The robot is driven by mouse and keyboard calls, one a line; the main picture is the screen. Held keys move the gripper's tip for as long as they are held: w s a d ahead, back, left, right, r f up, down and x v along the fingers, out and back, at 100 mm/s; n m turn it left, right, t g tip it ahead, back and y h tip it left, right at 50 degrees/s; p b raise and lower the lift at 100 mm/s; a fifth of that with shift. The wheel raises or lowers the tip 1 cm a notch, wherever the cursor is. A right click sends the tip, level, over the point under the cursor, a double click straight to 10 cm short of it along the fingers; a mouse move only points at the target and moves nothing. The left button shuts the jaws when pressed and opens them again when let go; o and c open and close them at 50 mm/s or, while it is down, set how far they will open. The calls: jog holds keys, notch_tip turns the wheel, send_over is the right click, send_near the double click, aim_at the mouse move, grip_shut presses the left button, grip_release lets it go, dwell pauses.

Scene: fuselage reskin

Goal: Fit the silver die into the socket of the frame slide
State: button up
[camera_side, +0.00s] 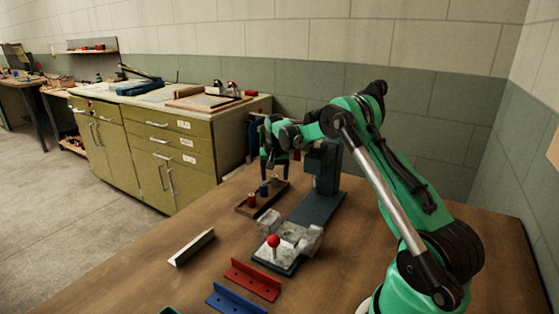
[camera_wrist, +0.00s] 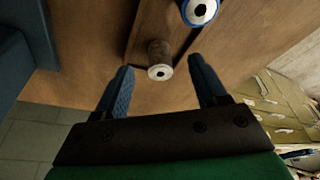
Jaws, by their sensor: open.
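The silver die (camera_side: 274,181) stands upright in the far end of a wooden tray (camera_side: 243,209); it also shows in the wrist view (camera_wrist: 160,58). My gripper (camera_side: 275,172) is open over that end of the tray, pointing down. In the wrist view its fingers (camera_wrist: 160,66) lie either side of the silver die, with gaps on both sides. A dark blue frame (camera_side: 320,168) with an upright column stands right behind the tray on a flat base. I cannot make out its slide's socket from here.
A blue die (camera_side: 263,190) and a red die (camera_side: 252,200) share the tray. Grey blocks with a red ball lever (camera_side: 274,242) stand in front. A red bracket (camera_side: 252,280), a blue bracket (camera_side: 236,299) and a pale bar (camera_side: 191,248) lie nearer the front.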

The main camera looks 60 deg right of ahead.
jog(key=shift+d+f, duration=0.1)
jog(key=shift+f, duration=0.2)
grip_shut()
jog(key=shift+r, duration=0.15)
